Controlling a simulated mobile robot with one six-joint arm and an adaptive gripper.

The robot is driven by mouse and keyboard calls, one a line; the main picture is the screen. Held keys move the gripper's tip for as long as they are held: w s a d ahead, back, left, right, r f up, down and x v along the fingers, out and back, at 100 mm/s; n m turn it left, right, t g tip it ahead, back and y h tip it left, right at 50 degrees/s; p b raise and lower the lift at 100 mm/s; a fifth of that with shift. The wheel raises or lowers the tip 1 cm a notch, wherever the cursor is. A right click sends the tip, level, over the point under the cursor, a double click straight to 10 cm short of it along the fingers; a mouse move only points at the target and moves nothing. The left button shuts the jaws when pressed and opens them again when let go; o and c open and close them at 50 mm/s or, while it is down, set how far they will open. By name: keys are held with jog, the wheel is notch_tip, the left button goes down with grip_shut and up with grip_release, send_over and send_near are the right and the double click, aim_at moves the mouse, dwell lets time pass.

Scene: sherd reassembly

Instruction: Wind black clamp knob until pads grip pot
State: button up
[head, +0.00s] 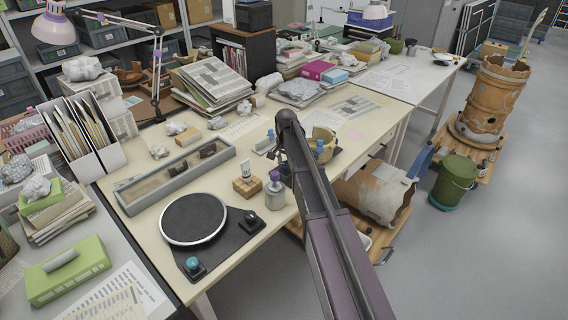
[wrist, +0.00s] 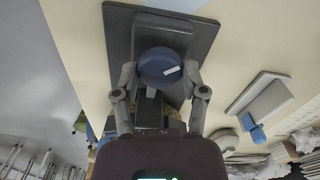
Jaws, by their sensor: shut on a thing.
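In the wrist view my gripper (wrist: 158,76) has its two fingers on either side of a round, dark blue knob (wrist: 160,64) with a white mark, shut on it. The knob looks dark blue rather than black. It sits on a grey block over a dark base plate (wrist: 119,38). In the head view my arm crosses in front of this spot and hides the gripper's fingers. A tan, rounded piece (head: 325,134), possibly the pot, shows just right of my arm. I cannot see any pads or whether they touch it.
A small grey fixture with a blue part (wrist: 257,133) stands to the right in the wrist view. On the table are a turntable (head: 193,219), a long grey tray (head: 135,205), a grey bottle (head: 275,197) and a wooden block (head: 246,187).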

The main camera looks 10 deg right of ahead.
jog(key=shift+s+d+m, duration=0.1)
jog(key=shift+m, duration=0.4)
jog(key=o, duration=1.1)
jog(key=shift+o, duration=0.2)
